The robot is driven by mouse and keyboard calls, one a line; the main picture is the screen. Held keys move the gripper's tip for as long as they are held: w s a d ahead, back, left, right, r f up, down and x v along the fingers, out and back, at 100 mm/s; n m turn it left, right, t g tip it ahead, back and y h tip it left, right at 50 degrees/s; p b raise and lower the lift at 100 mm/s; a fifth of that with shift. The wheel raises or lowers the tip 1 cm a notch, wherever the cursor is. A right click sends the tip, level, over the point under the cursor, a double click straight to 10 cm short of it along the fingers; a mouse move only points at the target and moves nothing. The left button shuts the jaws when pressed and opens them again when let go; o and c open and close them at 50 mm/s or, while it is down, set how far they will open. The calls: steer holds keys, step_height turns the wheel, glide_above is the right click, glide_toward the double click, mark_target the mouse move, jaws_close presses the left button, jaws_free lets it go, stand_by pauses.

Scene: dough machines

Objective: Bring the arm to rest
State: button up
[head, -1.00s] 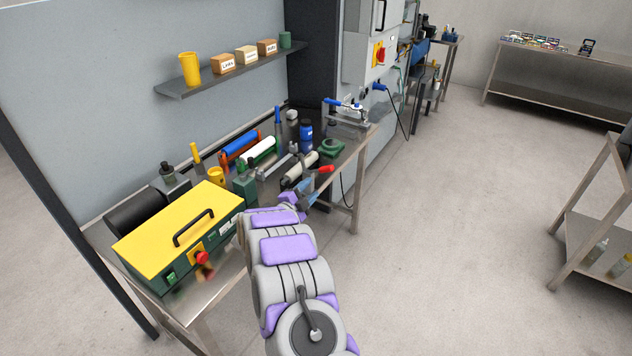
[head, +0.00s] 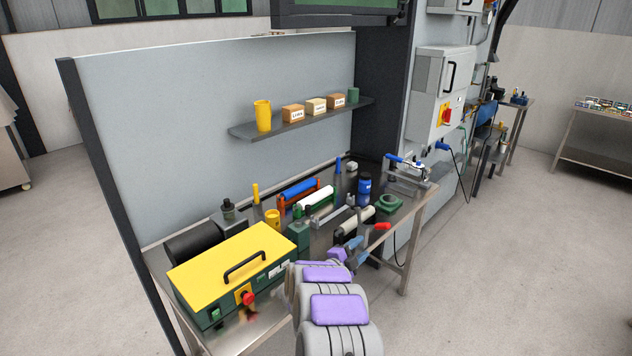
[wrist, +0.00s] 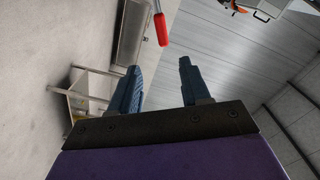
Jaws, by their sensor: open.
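My arm, grey with purple pads, reaches up from the bottom of the head view toward the front edge of the steel workbench (head: 262,329). My gripper (head: 362,250) is small there and partly hidden by the arm. In the wrist view my gripper (wrist: 163,88) shows two dark blue fingers wide apart with nothing between them. A red-ended handle (wrist: 161,29) shows beyond the fingers in the wrist view. In the head view that red handle (head: 382,226) is close beside my gripper; I cannot tell whether they touch.
A yellow-topped green machine (head: 225,262) stands at the bench's left end. Rollers (head: 315,201), a blue bottle (head: 364,187) and a lever press (head: 408,170) stand behind my gripper. A wall shelf (head: 300,122) holds boxes and a yellow cup.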

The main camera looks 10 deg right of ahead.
steer(key=w+a+r+n+t+y, duration=0.1)
steer(key=a+r+n+y, duration=0.3)
steer(key=a, duration=0.3)
steer(key=w+a+r+n+t+y, duration=0.1)
steer(key=w+a+r+n+y, duration=0.1)
steer(key=a+r+n+y, duration=0.3)
steer(key=s+a+r+n+g+y, duration=0.3)
steer(key=s+a+r+n+y, duration=0.2)
steer(key=s+a+y, duration=0.5)
steer(key=s+r+n+g+h, duration=0.15)
steer(key=s+n+g, duration=0.3)
steer(key=s, duration=1.45)
steer(key=s+d+n+g+h, duration=0.1)
steer(key=s+d, duration=0.5)
steer(key=s, duration=0.9)
steer(key=s+d+f+n+g+h, duration=0.1)
steer(key=s+d+g, duration=0.5)
steer(key=s, duration=1)
steer(key=shift+f+n+h, duration=0.15)
steer(key=shift+n+h, duration=0.6)
steer(key=shift+n, duration=0.2)
